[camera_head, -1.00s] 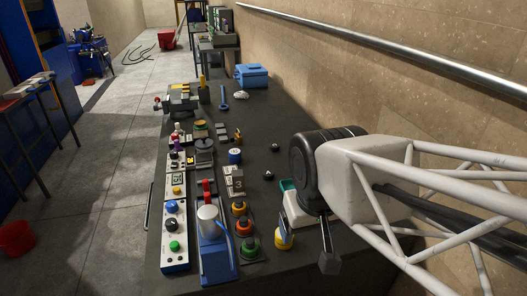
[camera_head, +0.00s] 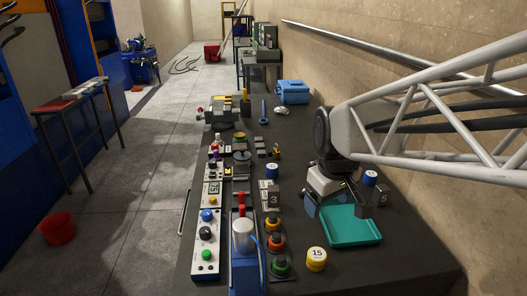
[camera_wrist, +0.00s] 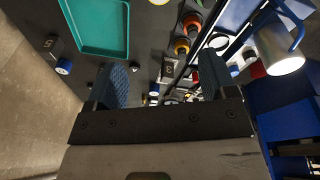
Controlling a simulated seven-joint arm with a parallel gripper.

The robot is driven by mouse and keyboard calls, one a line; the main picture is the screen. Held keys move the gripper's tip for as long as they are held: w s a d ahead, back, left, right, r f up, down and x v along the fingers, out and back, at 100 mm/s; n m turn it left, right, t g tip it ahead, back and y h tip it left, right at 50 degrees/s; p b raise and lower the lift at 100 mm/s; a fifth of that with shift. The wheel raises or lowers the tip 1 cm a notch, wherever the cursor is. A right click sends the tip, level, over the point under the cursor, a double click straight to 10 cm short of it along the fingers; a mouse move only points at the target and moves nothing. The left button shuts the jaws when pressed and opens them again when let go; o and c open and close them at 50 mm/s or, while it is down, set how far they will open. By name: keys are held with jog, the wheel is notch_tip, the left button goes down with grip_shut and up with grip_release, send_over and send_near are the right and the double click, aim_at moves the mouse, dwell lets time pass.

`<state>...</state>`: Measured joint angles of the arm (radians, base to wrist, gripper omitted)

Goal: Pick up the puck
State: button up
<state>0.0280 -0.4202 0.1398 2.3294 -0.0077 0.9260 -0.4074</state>
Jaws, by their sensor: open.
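My gripper (camera_head: 345,200) hangs over the right part of the bench, just behind the teal tray in the head view. In the wrist view its two blue-grey fingers (camera_wrist: 162,78) stand wide apart with nothing held between them. A small dark round piece (camera_wrist: 134,67) lies on the dark bench top between the fingers, nearer the left one. It may be the puck, but it is too small and dark to be sure. In the head view I cannot make out the puck; my gripper and arm cover that part of the bench.
The teal tray (camera_head: 343,238) lies at the bench's right, empty. A yellow weight marked 15 (camera_head: 316,258) stands left of it. A blue toolbox (camera_head: 293,90) stands farther back.

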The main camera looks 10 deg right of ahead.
jog(key=w+d+f+n+g, duration=0.1)
jog(key=w+f+n, duration=0.15)
jog(key=w, duration=0.65)
jog(key=w+d+f+n, duration=0.1)
jog(key=w+f+n, duration=0.15)
jog(key=w, duration=0.55)
jog(key=n+g, duration=0.1)
jog(key=n, duration=0.6)
send_over(304, 190)
jog(key=f, duration=0.6)
jog(key=s+f, duration=0.1)
jog(key=f, duration=0.2)
jog(key=shift+a, duration=0.1)
jog(key=shift+w+f, duration=0.25)
jog(key=shift+w, duration=0.1)
jog(key=shift+f, duration=1.3)
jog(key=shift+f, duration=2.6)
